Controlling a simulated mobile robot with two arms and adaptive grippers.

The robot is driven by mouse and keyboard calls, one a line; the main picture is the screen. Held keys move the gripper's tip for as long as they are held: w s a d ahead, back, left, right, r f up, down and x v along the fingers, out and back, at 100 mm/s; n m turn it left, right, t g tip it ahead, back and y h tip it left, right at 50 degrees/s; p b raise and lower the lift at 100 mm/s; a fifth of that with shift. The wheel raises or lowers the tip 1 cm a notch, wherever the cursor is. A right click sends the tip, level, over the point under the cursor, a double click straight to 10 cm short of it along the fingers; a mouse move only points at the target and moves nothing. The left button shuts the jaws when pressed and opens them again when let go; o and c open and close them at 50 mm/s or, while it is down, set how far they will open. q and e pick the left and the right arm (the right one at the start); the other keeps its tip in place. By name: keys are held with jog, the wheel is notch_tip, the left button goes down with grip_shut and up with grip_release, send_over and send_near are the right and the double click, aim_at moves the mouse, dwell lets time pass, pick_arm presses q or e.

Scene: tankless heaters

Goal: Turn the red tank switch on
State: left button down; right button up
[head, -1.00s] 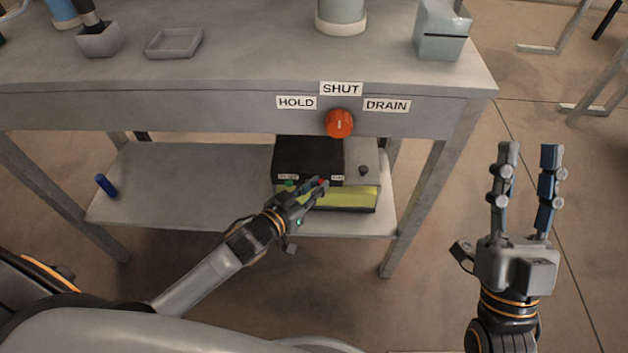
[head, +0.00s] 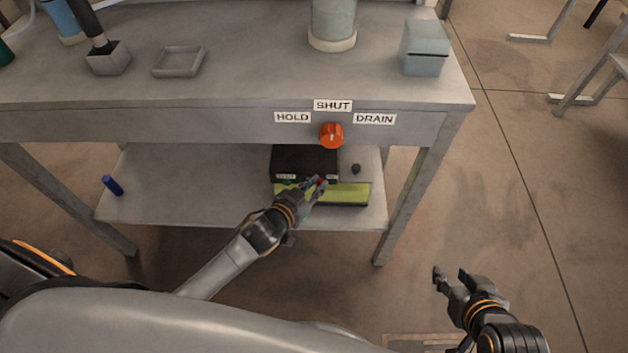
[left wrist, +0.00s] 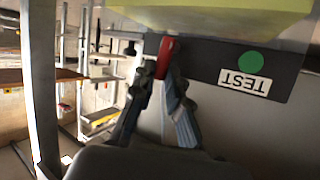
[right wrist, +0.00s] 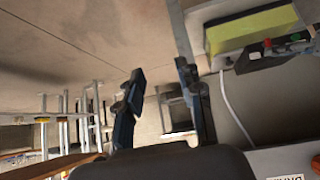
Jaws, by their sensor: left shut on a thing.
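A black box (head: 300,160) with a yellow-green lower part sits on the lower shelf under the bench. The red switch (left wrist: 166,55) stands out from its dark panel in the left wrist view, near a green round button (left wrist: 251,61) and a TEST label. My left gripper (head: 316,186) is at the box front, with its fingers shut on the red switch; they partly hide it in the head view. My right gripper (head: 451,275) is open and empty, low at the right, clear of the bench. Its spread fingers also show in the right wrist view (right wrist: 160,85).
An orange knob (head: 332,135) with HOLD, SHUT and DRAIN labels is on the bench front above the box. A bench leg (head: 420,185) stands to the right. A blue cylinder (head: 112,185) lies on the shelf's left.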

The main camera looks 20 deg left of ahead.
pick_arm(q)
jog(key=shift+w+d+r+y+p, duration=0.1)
jog(key=shift+d+r+y+p, duration=0.15)
jog(key=shift+p, duration=0.55)
jog(key=shift+m, duration=0.3)
pick_arm(e)
jog(key=s+d+g+h+p, duration=0.1)
jog(key=s+d+g+p, duration=0.2)
jog(key=s, duration=0.5)
pick_arm(q)
jog(key=shift+w+d+f+m+g+y+p, duration=0.15)
jog(key=shift+d+m+g+y+p, duration=0.4)
jog(key=shift+m+y+p, duration=0.35)
pick_arm(e)
notch_tip(320, 180, down, 12)
jog(key=w+g, duration=0.1)
jog(key=g, duration=0.1)
jog(key=shift+a, duration=0.45)
jog(key=shift+w, duration=0.1)
pick_arm(q)
jog(key=c, duration=1.6)
grip_release()
